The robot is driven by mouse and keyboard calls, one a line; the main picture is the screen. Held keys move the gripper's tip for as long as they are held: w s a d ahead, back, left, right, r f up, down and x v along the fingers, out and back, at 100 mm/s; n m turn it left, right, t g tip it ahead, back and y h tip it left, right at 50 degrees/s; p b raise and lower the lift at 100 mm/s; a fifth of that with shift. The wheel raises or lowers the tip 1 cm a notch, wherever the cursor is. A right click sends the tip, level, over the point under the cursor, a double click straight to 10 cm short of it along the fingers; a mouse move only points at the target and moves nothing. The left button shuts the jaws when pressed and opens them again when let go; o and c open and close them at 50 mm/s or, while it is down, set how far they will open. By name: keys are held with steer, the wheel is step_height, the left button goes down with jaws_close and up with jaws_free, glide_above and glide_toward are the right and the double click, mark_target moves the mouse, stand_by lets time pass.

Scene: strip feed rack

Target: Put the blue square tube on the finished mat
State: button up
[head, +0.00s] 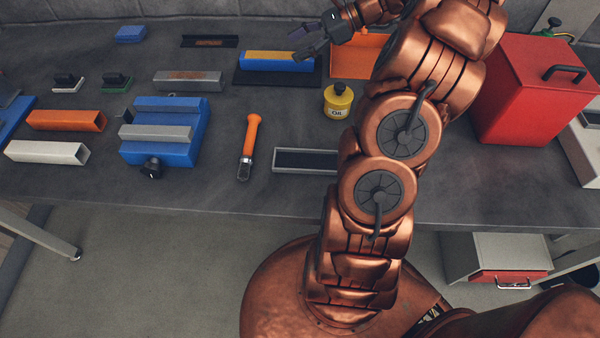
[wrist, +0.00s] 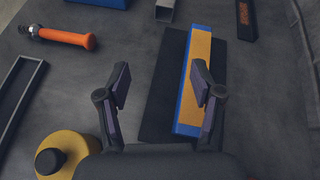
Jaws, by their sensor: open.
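A long blue bar with a yellow-orange top face (head: 278,60) lies on a dark mat (head: 245,79) at the back middle of the bench; it is the only long blue piece there that looks like the tube. In the wrist view the bar (wrist: 194,90) lies lengthwise on the mat (wrist: 163,100), towards its right side. My gripper (head: 305,42) is open and empty, near the bar's right end in the head view. In the wrist view its fingers (wrist: 161,88) are spread, the right one overlapping the bar. I cannot tell whether it touches.
A yellow oil can (head: 338,101) stands near the gripper, before an orange bin (head: 358,60). A red box (head: 532,90) stands at right. A grey tube (head: 188,80), blue vise (head: 160,150), orange-handled tool (head: 249,145) and grey-rimmed tray (head: 305,152) lie left and front.

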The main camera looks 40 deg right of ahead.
steer(key=s+a+n+g+h, duration=0.15)
steer(key=s+a+n, duration=0.25)
steer(key=a, duration=0.4)
steer(key=s+a+r+n+g+h, duration=0.1)
steer(key=s+a+n+g, duration=0.2)
steer(key=a, duration=0.4)
steer(key=s+a+n+g+h, duration=0.15)
steer(key=s+a+n, duration=0.25)
steer(key=a, duration=0.4)
steer(key=s+f+n+g+h, duration=0.1)
steer(key=s+f+n+h, duration=0.1)
steer(key=s+n, duration=0.4)
steer(key=s+f+n+g+h, duration=0.1)
steer(key=s+n+h, duration=0.3)
steer(key=s, duration=1)
steer(key=shift+a+f+n+h, duration=0.3)
steer(key=shift+a+f+n, duration=0.15)
steer(key=shift+n, duration=0.55)
steer(key=shift+s+d, duration=0.1)
steer(key=shift+s, duration=0.05)
